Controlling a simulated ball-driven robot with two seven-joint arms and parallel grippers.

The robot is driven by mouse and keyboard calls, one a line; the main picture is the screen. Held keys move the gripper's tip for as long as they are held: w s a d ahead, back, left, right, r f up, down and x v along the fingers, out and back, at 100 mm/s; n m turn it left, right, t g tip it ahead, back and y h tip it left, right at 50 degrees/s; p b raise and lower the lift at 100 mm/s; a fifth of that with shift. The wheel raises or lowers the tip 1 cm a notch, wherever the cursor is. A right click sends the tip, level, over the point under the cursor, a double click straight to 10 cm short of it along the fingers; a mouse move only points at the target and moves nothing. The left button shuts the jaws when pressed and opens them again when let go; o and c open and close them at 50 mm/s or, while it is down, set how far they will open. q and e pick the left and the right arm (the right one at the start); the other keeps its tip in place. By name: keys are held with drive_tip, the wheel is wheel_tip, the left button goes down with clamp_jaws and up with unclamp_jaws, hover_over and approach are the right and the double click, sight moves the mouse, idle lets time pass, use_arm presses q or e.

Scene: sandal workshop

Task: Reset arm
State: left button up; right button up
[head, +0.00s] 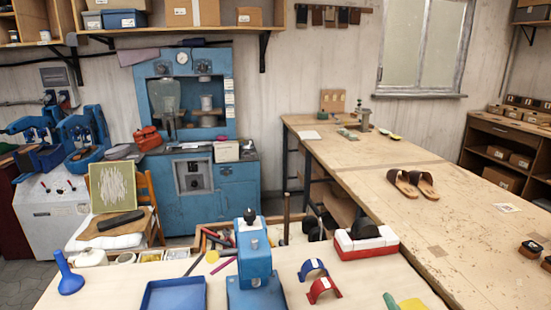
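Neither of my grippers shows in the head view, and no part of either arm is in sight. On the near workbench (225,290), a blue hand press (255,262) with a dark knob on top stands upright near the middle. A blue tray (174,296) lies to its left, and a blue funnel-like piece (69,276) stands further left. To the right of the press are a blue arched piece (312,268) and a red arched piece (322,289).
A red-and-white box (366,243) with dark contents stands behind the arched pieces. A pair of brown sandals (413,184) lies on the long bench (480,245) at right. A blue machine (188,95) stands at the back wall. The bench between the sandals and the near edge is largely clear.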

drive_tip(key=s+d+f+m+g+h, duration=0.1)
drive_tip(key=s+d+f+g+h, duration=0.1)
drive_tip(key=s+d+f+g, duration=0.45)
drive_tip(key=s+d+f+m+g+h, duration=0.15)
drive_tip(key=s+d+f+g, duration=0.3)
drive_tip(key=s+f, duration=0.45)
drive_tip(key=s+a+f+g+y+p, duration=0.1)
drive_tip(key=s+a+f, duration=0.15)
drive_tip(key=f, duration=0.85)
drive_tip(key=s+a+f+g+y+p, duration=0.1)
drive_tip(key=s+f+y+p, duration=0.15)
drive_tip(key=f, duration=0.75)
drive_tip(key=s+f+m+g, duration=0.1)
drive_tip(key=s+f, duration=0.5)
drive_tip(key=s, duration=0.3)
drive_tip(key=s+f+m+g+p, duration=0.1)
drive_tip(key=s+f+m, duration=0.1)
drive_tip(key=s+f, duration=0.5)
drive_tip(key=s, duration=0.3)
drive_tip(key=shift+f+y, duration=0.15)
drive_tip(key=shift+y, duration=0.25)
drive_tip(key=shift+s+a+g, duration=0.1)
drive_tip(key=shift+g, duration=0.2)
